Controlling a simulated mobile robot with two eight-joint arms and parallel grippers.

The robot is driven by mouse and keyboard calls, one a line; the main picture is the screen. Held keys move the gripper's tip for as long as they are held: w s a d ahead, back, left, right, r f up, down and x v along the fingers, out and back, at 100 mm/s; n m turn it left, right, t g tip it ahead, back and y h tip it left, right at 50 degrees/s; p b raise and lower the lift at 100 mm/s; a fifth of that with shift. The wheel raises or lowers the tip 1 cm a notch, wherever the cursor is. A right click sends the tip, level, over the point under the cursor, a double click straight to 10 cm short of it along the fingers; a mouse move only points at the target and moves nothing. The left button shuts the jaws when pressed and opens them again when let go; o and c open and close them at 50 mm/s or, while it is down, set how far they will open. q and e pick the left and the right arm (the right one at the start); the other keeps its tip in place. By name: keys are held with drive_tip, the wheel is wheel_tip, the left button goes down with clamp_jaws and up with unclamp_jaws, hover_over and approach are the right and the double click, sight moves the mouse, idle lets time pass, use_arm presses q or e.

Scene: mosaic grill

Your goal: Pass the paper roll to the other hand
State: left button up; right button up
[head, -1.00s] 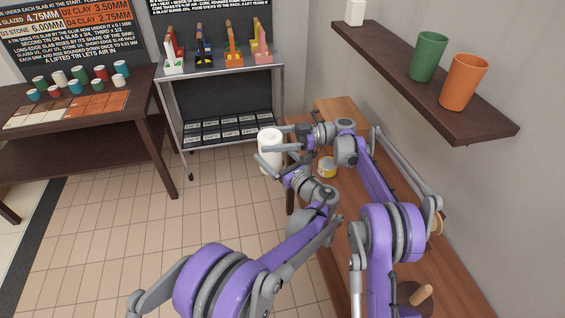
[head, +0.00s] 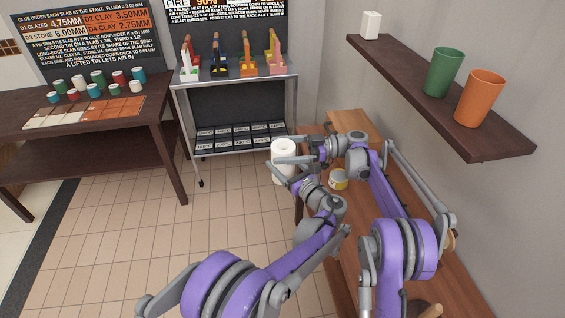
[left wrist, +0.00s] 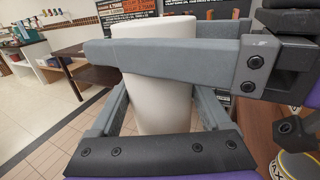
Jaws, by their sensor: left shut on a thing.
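The white paper roll (head: 282,151) is held upright in the air, left of the wooden worktop; it also fills the middle of the left wrist view (left wrist: 160,90). My left gripper (head: 284,178) is shut on its lower part, with a finger on each side in the left wrist view (left wrist: 165,112). My right gripper (head: 296,151) is at the roll's upper part, coming from the right. One of its fingers crosses in front of the roll and the other is behind it in the left wrist view. Whether these fingers press on the roll is not clear.
A yellow-and-white tin (head: 338,180) stands on the wooden worktop (head: 352,122) under my right arm. A dark wall shelf (head: 440,105) with a green cup (head: 443,72) and an orange cup (head: 479,98) hangs above right. Open tiled floor (head: 220,220) lies to the left.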

drive_tip(key=shift+d, duration=0.1)
drive_tip(key=d, duration=1.1)
drive_tip(key=s+d+f+m+t+h, duration=0.2)
drive_tip(key=d+f+m+h, duration=0.1)
drive_tip(key=f+m+h, duration=0.25)
drive_tip(key=s+d+f+m+h, duration=0.1)
drive_tip(key=s+d+m+h, duration=0.1)
drive_tip(key=s+h, duration=0.3)
drive_tip(key=s+d+f+m+h, duration=0.1)
drive_tip(key=s+d+m+h, duration=0.15)
drive_tip(key=s, duration=0.55)
drive_tip(key=s+d+r+m+g+h, duration=0.1)
drive_tip(key=s+r+m+g+h, duration=0.15)
drive_tip(key=s, duration=0.65)
drive_tip(key=s+a+f+m+t+h, duration=0.1)
drive_tip(key=s+a+f+m+t, duration=0.1)
drive_tip(key=s, duration=0.5)
drive_tip(key=s+a+f+m+t+h, duration=0.1)
drive_tip(key=s+a+f+m+t, duration=0.2)
drive_tip(key=s+a, duration=0.3)
drive_tip(key=shift+s+f+t, duration=0.45)
drive_tip(key=shift+s+f, duration=0.2)
drive_tip(key=shift+f, duration=0.15)
drive_tip(key=shift+a+m+h, duration=0.1)
drive_tip(key=shift+m+h, duration=0.15)
